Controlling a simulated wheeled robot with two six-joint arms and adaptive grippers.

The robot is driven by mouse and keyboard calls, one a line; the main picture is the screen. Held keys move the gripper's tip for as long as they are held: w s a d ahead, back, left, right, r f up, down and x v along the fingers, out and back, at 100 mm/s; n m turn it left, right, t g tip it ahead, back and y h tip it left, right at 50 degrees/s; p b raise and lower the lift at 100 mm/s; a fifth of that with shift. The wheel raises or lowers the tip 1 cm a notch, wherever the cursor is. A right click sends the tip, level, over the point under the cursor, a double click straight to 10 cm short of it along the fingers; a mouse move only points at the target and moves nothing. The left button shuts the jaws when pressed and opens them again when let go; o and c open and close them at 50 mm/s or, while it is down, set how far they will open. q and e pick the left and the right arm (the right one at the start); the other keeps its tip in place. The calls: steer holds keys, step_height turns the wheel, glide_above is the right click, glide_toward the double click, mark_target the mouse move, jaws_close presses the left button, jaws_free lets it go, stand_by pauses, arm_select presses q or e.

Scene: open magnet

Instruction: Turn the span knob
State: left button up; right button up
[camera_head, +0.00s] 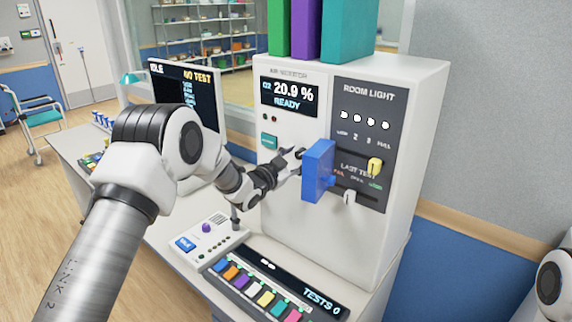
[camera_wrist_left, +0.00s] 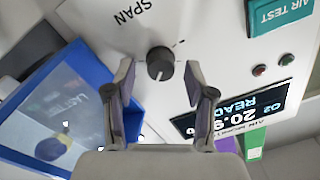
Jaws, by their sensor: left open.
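The span knob (camera_wrist_left: 160,63) is a dark round dial on the white panel, beside the printed word SPAN. My left gripper (camera_wrist_left: 161,79) is open, and the knob shows between its two fingertips with a gap on each side. Whether the tips reach past the knob's face I cannot tell. My right gripper is out of view.
The blue cover (camera_head: 319,171) stands out from the panel close beside the gripper; it also shows in the wrist view (camera_wrist_left: 97,68). A yellow switch (camera_head: 375,167) and white slider (camera_head: 349,198) lie right of it. A button tray (camera_head: 310,290) sits below.

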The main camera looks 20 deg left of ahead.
arm_select(q)
steer(key=v, duration=1)
steer(key=shift+s, duration=0.4)
